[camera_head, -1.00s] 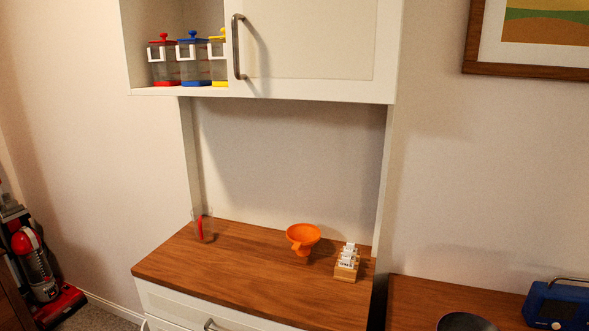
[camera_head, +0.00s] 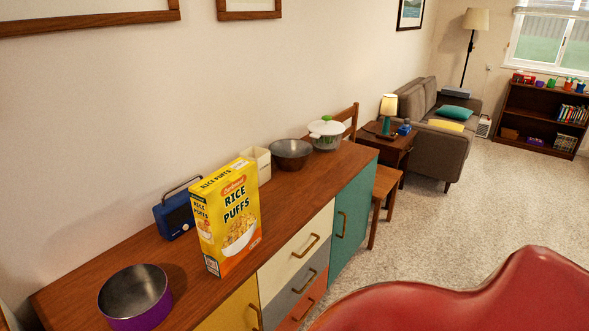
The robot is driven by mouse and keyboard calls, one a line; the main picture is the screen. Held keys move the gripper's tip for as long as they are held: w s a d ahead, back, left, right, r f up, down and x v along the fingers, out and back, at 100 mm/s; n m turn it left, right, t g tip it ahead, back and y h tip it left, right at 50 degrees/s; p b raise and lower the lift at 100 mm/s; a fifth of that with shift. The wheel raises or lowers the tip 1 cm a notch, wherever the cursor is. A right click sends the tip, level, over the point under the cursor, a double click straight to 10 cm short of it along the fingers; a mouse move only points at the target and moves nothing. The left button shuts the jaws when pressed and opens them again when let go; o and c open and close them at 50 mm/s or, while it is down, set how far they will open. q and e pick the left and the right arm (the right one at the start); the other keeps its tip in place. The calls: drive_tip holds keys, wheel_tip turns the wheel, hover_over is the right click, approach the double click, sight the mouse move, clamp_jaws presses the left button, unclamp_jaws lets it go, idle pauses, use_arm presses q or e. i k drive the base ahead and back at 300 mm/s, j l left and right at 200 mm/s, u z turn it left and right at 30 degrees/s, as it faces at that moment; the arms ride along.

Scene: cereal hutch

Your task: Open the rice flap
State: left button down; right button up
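A yellow and orange Rice Puffs cereal box (camera_head: 229,218) stands upright on the wooden top of a long sideboard. Its front panel and narrow left side show, and its top looks closed, though the flap edges are too small to make out. Neither of my grippers is in view.
On the sideboard (camera_head: 196,267) are a purple bowl (camera_head: 135,297), a blue radio (camera_head: 177,212), a white bin (camera_head: 262,163), a dark bowl (camera_head: 290,153) and a lidded white pot (camera_head: 326,133). A red rounded seat or chair back (camera_head: 480,295) fills the lower right. Carpet (camera_head: 450,215) lies open beyond.

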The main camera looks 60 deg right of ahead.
sight(230, 172)
drive_tip(key=z, duration=1.35)
drive_tip(key=i+l+u, duration=0.1)
drive_tip(key=i+l, duration=0.15)
